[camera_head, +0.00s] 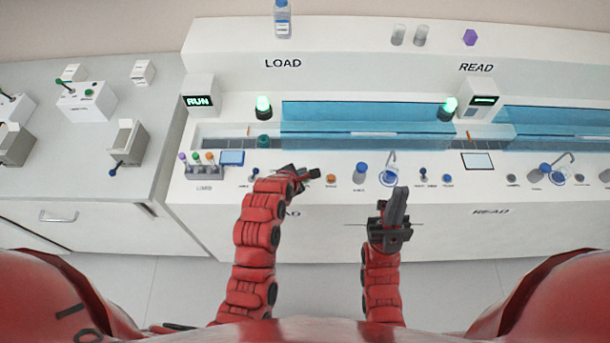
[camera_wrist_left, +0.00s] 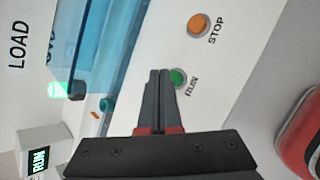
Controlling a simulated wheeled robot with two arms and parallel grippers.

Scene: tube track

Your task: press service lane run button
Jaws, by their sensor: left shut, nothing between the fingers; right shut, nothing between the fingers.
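A green button labelled RUN (camera_wrist_left: 178,77) sits on the white panel in the left wrist view, beside an orange STOP button (camera_wrist_left: 198,23). My left gripper (camera_head: 316,174) is shut and empty over the LOAD panel. In the left wrist view its fingertips (camera_wrist_left: 160,74) appear right beside the green button; I cannot tell whether they touch it. In the head view the green button is hidden by the gripper, and the orange button (camera_head: 331,179) shows just to the right. My right gripper (camera_head: 402,192) is shut and empty in front of the panel's front edge.
The LOAD display (camera_head: 198,101) reads RUN, and a green lamp (camera_head: 263,103) is lit. A separate bench (camera_head: 120,185) with small devices is at left.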

